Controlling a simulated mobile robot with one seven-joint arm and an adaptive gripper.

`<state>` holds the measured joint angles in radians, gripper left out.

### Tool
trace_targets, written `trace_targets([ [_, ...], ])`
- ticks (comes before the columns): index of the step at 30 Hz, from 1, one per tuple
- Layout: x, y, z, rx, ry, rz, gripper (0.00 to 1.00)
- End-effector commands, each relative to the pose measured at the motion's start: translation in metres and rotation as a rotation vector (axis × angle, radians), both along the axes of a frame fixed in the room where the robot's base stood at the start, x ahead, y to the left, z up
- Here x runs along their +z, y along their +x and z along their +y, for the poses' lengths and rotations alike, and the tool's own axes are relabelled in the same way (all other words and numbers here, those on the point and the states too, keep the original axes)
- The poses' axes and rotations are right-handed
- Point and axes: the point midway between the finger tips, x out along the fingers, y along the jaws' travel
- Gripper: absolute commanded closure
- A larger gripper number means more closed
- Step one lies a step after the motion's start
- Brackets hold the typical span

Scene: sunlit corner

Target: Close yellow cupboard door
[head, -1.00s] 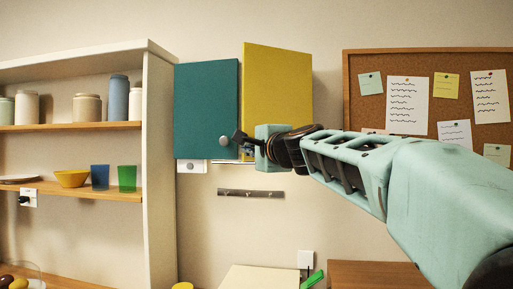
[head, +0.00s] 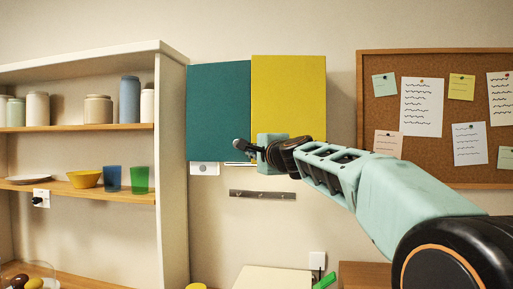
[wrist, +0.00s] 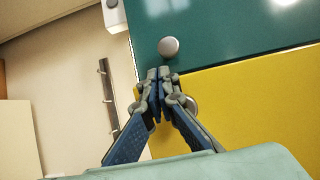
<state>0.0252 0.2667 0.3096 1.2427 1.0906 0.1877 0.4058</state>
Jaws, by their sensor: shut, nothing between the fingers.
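The yellow cupboard door (head: 289,95) is on the right half of a wall cupboard, beside the teal door (head: 218,108). It looks flush or nearly flush with the teal door; a small gap cannot be ruled out. My gripper (head: 240,147) is in front of the lower part of the doors, near their seam. In the wrist view my gripper (wrist: 159,74) is shut and empty, its tips close to the round teal door knob (wrist: 169,46). The yellow door's knob (wrist: 191,104) is partly hidden behind a finger. Whether the fingers touch a door cannot be told.
An open shelf unit (head: 172,200) with jars, bowl and cups stands left of the cupboard. A cork board (head: 436,172) hangs to the right. A hook rail (head: 262,194) is on the wall below. The wall between is clear.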

Motion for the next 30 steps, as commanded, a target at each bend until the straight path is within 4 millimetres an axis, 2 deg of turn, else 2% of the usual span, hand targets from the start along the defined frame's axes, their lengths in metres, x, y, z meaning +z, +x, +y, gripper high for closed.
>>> trace_targets([
  [3, 0.002, 0.012, 0.003, 0.001, 0.001, 0.000, 1.00],
  [10, 0.001, 0.023, 0.005, 0.000, 0.000, 0.000, 1.00],
  [30, 0.000, 0.023, 0.005, 0.000, 0.000, -0.001, 1.00],
])
